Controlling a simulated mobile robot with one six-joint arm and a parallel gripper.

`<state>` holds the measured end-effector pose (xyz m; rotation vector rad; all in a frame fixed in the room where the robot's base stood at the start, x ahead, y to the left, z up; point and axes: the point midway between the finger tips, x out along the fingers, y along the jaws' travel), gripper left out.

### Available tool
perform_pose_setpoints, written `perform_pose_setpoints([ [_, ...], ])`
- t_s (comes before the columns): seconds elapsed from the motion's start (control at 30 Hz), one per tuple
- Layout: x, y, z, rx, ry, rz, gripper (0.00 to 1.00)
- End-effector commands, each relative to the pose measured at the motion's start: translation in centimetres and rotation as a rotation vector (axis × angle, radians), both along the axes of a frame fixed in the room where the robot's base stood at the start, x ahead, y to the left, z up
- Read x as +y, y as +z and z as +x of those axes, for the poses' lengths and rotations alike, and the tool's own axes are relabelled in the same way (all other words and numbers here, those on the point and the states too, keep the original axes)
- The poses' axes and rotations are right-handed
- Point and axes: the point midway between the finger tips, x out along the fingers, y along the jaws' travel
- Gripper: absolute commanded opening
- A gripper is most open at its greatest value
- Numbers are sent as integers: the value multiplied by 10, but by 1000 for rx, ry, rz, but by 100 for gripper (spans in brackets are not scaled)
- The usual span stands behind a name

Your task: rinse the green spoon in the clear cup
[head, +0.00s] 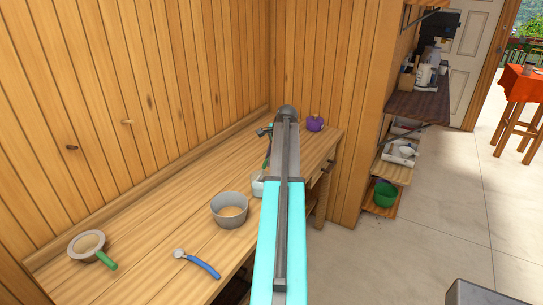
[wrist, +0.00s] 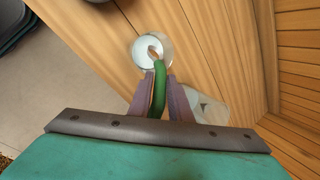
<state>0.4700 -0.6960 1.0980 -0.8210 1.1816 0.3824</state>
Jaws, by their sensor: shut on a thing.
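In the wrist view my gripper (wrist: 160,80) is shut on the handle of the green spoon (wrist: 160,72). The spoon points away from me, and its far end lies within the outline of the clear cup (wrist: 141,54). I cannot tell how deep the spoon's end is in the cup, or whether it is only above it. The cup stands on the wooden table.
A second clear container (wrist: 212,108) stands right of my fingers, by the wall. On the table (head: 150,235) are a grey bowl (head: 229,222), a blue-handled scoop (head: 204,267), a green-handled strainer (head: 108,264) and a purple pot (head: 314,124). A wooden wall closes the back.

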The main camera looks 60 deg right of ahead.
Motion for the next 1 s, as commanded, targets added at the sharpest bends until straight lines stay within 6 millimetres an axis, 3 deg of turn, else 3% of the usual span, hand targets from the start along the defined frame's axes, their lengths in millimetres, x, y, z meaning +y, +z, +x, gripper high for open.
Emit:
perform_pose_setpoints([
  [0.6,0,-42,0,0,0,0,0],
  [1.0,0,-55,0,0,-1,0,0],
])
